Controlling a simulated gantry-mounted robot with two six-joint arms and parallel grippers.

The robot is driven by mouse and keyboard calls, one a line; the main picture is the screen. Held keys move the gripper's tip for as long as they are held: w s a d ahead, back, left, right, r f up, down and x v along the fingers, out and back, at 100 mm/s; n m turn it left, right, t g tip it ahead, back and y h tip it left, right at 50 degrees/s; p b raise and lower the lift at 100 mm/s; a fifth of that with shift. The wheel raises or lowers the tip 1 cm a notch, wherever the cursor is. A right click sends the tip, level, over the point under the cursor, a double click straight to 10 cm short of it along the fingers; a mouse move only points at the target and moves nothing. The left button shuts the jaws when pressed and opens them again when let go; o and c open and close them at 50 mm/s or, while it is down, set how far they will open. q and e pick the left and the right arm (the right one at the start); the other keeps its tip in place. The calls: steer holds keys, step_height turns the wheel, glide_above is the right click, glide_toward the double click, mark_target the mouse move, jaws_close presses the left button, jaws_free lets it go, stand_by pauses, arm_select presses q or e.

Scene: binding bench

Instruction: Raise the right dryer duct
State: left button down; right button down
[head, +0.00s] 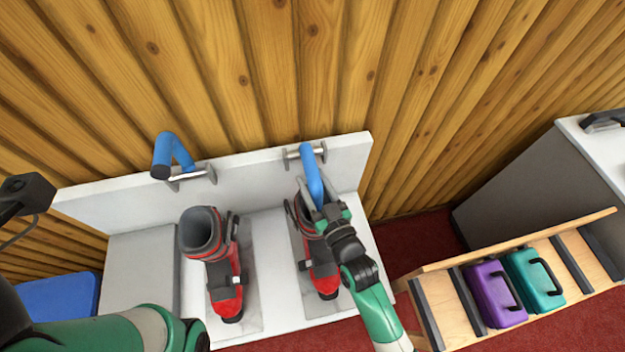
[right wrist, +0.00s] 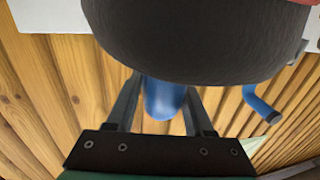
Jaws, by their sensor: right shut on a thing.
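The right dryer duct (head: 313,178) is a blue bent tube on a bracket on the white back panel. It slopes down toward the right boot (head: 322,268), which is red and black. My right gripper (head: 324,207) is shut on the duct near its lower end, above the boot opening. In the right wrist view the blue duct (right wrist: 163,98) sits between the two fingers, and the dark boot hides part of it. The left dryer duct (head: 172,152) stands out from its own bracket, clear of the left boot (head: 216,260).
The white dryer base (head: 150,262) carries both boots. At right, a wooden rack (head: 437,318) holds a purple case (head: 495,293) and a teal case (head: 535,279). A grey cabinet (head: 530,180) stands behind. A blue object (head: 58,297) is at lower left.

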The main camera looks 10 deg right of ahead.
mark_target(309, 167)
steer(key=shift+w+a+r+m+g+h+p, duration=0.2)
steer(key=shift+r+g+p, duration=0.65)
steer(key=shift+p, duration=1.35)
steer(key=shift+w+a+r+m+g+h+p, duration=0.2)
steer(key=shift+r+g+p, duration=0.6)
steer(key=shift+p, duration=1.35)
steer(key=shift+w+d+r+g+h+p, duration=0.1)
steer(key=shift+w+r+g+p, duration=0.2)
steer(key=shift+r+g+p, duration=1.25)
steer(key=shift+w+a+f+p, duration=0.15)
steer(key=shift+w+p, duration=0.4)
steer(key=shift+p, duration=1.3)
steer(key=c, duration=0.8)
jaws_free()
steer(key=o, duration=0.4)
steer(key=shift+a, duration=0.1)
steer(key=shift+c, duration=0.2)
steer(key=shift+f+h, duration=0.1)
steer(key=shift+h, duration=0.2)
steer(key=shift+d+f+g, duration=0.15)
steer(key=shift+d+g, duration=0.05)
steer(key=shift+g, duration=0.1)
steer(key=shift+s, duration=0.1)
